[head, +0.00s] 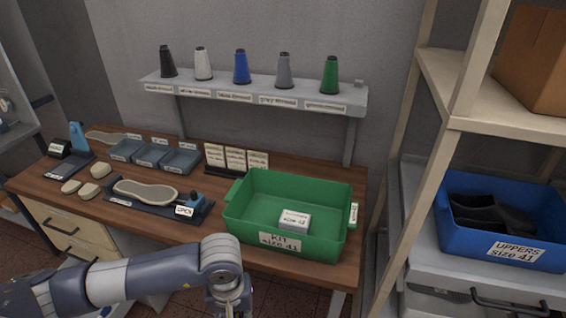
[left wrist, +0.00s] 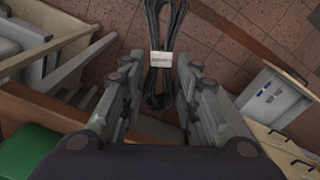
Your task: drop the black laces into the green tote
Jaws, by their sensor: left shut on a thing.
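The black laces (left wrist: 156,95) are a looped bundle with a pale band (left wrist: 162,60) around it, seen in the left wrist view. My left gripper (left wrist: 160,78) is shut on the laces, which hang between its fingers above the tiled floor. In the head view my left gripper (head: 229,304) is at the bottom edge, in front of the workbench, and the laces are out of sight. The green tote (head: 252,215) stands on the bench beyond and to the right of the gripper, with a small white box (head: 294,220) inside. My right gripper is not in view.
The bench (head: 165,226) also holds a sole on a dark board (head: 145,193), blue-grey trays (head: 152,155) and cards (head: 236,158). A shelf of thread cones (head: 255,91) is above. A rack with a blue tote (head: 507,250) stands right.

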